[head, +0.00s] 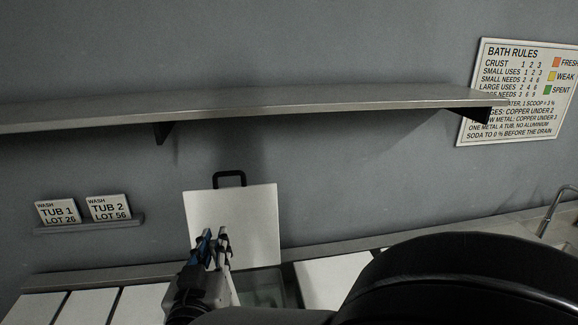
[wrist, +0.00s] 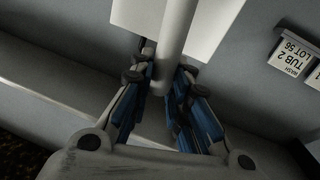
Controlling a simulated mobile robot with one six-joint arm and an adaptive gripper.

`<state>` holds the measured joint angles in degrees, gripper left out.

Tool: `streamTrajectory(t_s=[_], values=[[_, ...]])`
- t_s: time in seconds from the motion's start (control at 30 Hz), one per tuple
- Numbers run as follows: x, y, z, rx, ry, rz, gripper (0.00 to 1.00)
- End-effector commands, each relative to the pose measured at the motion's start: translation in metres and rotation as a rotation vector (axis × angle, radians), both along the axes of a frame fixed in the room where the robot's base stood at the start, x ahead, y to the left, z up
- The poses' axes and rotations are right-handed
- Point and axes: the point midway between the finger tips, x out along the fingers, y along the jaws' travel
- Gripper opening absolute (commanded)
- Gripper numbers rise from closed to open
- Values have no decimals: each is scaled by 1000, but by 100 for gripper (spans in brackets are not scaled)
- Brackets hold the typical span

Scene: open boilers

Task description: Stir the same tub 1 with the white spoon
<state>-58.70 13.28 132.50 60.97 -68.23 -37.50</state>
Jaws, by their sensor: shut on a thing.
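My gripper (head: 213,240) is in front of an upright white lid (head: 250,225) with a black handle on its top edge. In the wrist view my gripper (wrist: 161,82) is shut on a pale round shaft (wrist: 178,42), which looks like the handle of the white spoon. The spoon's far end is hidden. A greenish-grey opening (head: 268,292) shows below the lid, partly hidden by my arm. A card (head: 58,212) reading TUB 1 LOT 26 stands on a small ledge at the left. Which tub is open I cannot tell.
A second card (head: 108,208) reads TUB 2 LOT 56. A long grey shelf (head: 250,104) crosses the wall above. White covers (head: 88,307) lie left of my gripper and another (head: 325,280) lies right of the opening. A BATH RULES sign (head: 518,92) hangs at right, above a tap (head: 553,212).

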Motion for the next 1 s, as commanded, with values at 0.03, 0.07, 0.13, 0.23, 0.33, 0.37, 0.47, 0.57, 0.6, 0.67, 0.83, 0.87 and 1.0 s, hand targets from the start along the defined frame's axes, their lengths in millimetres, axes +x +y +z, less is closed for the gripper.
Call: streamTrajectory(t_s=[0.03,0.07,0.13,0.23,0.33,0.37,0.47,0.57,0.6,0.67,0.83,0.87,1.0], values=[[0,0,-9,-1,0,0,0],[0,0,-12,-1,0,0,0],[0,0,-19,-1,0,0,0],[0,0,-29,-2,0,0,0],[0,0,-39,-2,0,0,0],[0,0,-42,-1,0,0,0],[0,0,-52,-1,0,0,0],[0,0,-62,-1,0,0,0],[0,0,-66,-1,0,0,0],[0,0,-72,-1,0,0,0],[0,0,-89,-2,0,0,0],[0,0,-92,-1,0,0,0],[0,0,-105,-1,0,0,0]])
